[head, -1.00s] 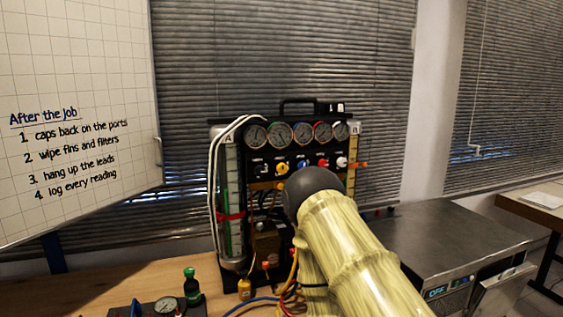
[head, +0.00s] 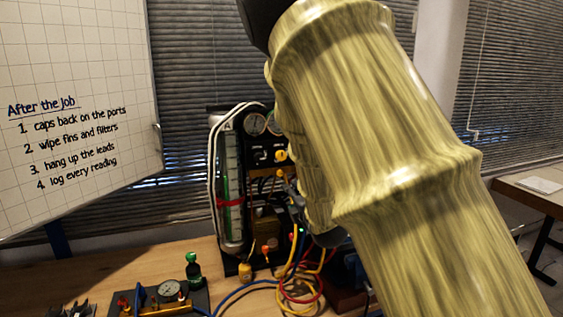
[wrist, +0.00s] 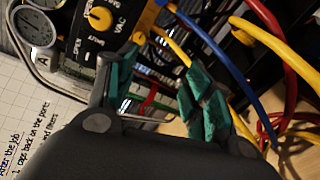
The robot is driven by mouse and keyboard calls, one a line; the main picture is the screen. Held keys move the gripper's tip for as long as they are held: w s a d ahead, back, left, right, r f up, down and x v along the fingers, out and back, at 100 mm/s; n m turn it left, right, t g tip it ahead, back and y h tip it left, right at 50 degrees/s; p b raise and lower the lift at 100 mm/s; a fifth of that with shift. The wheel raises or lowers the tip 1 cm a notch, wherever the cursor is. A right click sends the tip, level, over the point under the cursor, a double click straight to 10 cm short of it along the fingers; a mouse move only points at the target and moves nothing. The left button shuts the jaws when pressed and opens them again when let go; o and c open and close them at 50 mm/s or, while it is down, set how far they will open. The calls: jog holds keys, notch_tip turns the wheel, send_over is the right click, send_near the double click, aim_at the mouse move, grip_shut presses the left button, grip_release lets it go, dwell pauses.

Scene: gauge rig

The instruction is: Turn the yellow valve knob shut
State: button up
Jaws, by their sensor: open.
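The yellow valve knob (head: 280,156) shows on the black front panel, just left of my arm in the head view. In the wrist view the yellow knob (wrist: 99,18) is at the upper left beside the letters VAC. My gripper (wrist: 160,68) has two teal fingers spread apart with nothing held between them. The knob lies beyond and to the left of the left fingertip, apart from it. In the head view my arm hides the gripper's fingers and the right part of the panel.
Yellow, blue and red hoses (wrist: 255,85) run close to the right finger. Gauges (head: 255,124) line the panel's top. A small manifold with a gauge (head: 168,290) stands on the wooden bench. A whiteboard (head: 80,180) is at the left.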

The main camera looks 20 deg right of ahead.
aim_at(282, 157)
notch_tip(282, 157, up, 9)
jog(key=w+n+t, duration=0.2)
jog(key=n, duration=0.1)
jog(key=shift+y, duration=0.3)
jog(key=w+p, duration=0.1)
jog(key=w, duration=0.2)
jog(key=w+p, duration=0.1)
jog(key=w, duration=0.2)
jog(key=w+p, duration=0.2)
jog(key=w, duration=0.2)
jog(key=shift+w+a+f, duration=0.1)
jog(key=shift+a+f, duration=0.05)
jog(key=shift+a, duration=0.2)
jog(key=c, duration=1)
